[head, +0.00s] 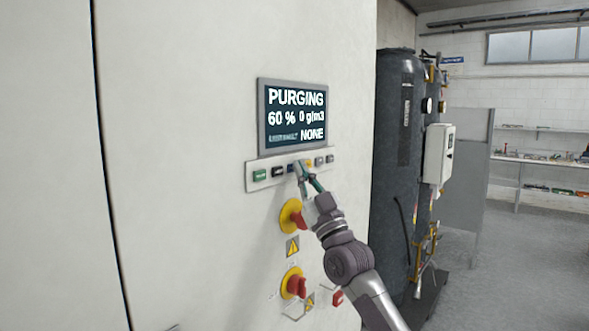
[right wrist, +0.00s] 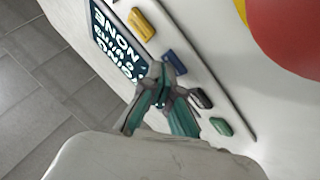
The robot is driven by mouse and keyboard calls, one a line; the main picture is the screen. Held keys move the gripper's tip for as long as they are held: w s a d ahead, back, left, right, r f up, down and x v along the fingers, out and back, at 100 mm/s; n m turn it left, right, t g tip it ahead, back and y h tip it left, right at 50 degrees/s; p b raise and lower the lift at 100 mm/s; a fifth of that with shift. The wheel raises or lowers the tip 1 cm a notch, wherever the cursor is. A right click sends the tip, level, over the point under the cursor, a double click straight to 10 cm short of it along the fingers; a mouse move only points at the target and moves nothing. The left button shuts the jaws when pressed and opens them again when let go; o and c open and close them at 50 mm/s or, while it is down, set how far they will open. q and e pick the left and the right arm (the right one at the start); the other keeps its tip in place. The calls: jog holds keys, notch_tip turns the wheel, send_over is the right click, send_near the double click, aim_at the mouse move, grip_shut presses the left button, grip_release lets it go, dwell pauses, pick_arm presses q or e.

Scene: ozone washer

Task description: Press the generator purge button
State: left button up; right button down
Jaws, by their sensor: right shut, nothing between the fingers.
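The generator's button strip (head: 254,187) runs under a display (head: 292,115) reading PURGING, 60 %, 0 g/m3 and NONE. The strip carries a green button (head: 260,175), a black button (head: 278,171), a blue button (head: 291,169) and more to the right; their labels are too small to read. My right gripper (head: 302,168) is shut and empty, its tips at the strip by the blue button. In the right wrist view the tips (right wrist: 163,78) are beside the blue button (right wrist: 174,62); I cannot tell if they touch it. My left gripper is not in view.
Two red-and-yellow rotary switches (head: 291,216) (head: 293,284) stick out of the panel below the strip, close to my right arm. A dark tank (head: 397,130) stands to the right of the cabinet. The floor further right is open.

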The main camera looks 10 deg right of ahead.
jog(key=shift+s+d, duration=0.5)
jog(key=shift+s, duration=0.1)
jog(key=s+d, duration=0.1)
jog(key=s, duration=0.1)
jog(key=s+d, duration=0.2)
jog(key=shift+p, duration=0.3)
jog(key=shift+f, duration=0.1)
dwell(0.8)
